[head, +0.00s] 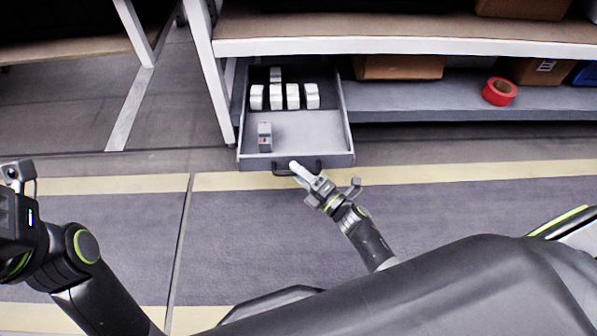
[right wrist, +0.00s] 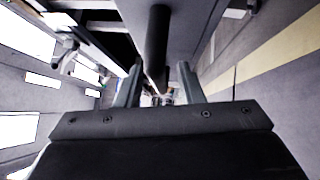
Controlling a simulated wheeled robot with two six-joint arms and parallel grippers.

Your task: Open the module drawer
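The module drawer (head: 345,135) is pulled out from under the bench in the head view, its inside exposed. Several white modules stand in its rear part, and one grey module (head: 265,137) stands near the front left. A dark bar handle (head: 317,165) is on its front; it also shows in the right wrist view (right wrist: 157,45).
The workbench (head: 400,46) stands above the drawer. A red tape roll (head: 499,91) and cardboard boxes (head: 398,67) are on the lower shelf to the right. The floor in front of the drawer is clear, with yellow stripes.

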